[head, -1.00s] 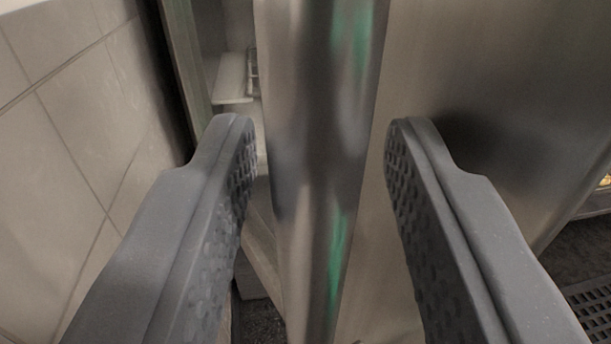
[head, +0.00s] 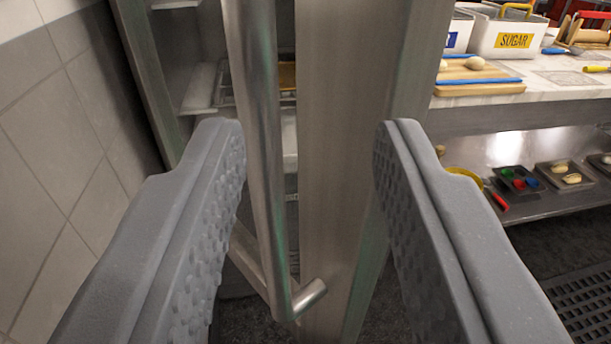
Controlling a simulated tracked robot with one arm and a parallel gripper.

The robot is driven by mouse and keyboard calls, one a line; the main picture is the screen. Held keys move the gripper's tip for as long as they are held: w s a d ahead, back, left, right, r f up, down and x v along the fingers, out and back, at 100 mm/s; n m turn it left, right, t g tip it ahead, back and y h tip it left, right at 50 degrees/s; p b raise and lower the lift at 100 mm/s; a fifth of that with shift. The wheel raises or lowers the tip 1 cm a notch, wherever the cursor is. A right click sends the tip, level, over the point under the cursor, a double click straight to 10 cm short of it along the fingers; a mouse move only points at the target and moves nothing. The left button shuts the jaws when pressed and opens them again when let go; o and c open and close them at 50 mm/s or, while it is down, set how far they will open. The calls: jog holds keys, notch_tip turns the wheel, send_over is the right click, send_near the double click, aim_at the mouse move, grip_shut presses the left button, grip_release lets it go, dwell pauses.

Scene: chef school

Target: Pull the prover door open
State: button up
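The prover door (head: 345,150) is a steel door standing open, seen nearly edge-on in the middle of the head view. Its upright steel bar handle (head: 262,150) runs down to a short bracket at the bottom. My gripper (head: 309,135) is open, one finger on each side of the handle and door edge. The left finger is close to the handle; I cannot tell whether it touches. The right finger is to the right of the door edge. The prover (head: 205,75) is open behind the handle, with racks and a tray inside.
A grey tiled wall (head: 60,130) is close on the left. At right stands a worktop (head: 570,92) with a sugar bin (head: 513,38) and a wooden board (head: 480,78). Its lower shelf (head: 545,205) holds small trays. A dark floor mat (head: 590,300) lies at lower right.

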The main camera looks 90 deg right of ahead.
jog(key=s+a+b, duration=0.1)
jog(key=s+a, duration=0.1)
jog(key=s, duration=0.4)
jog(key=shift+s+a+r, duration=0.4)
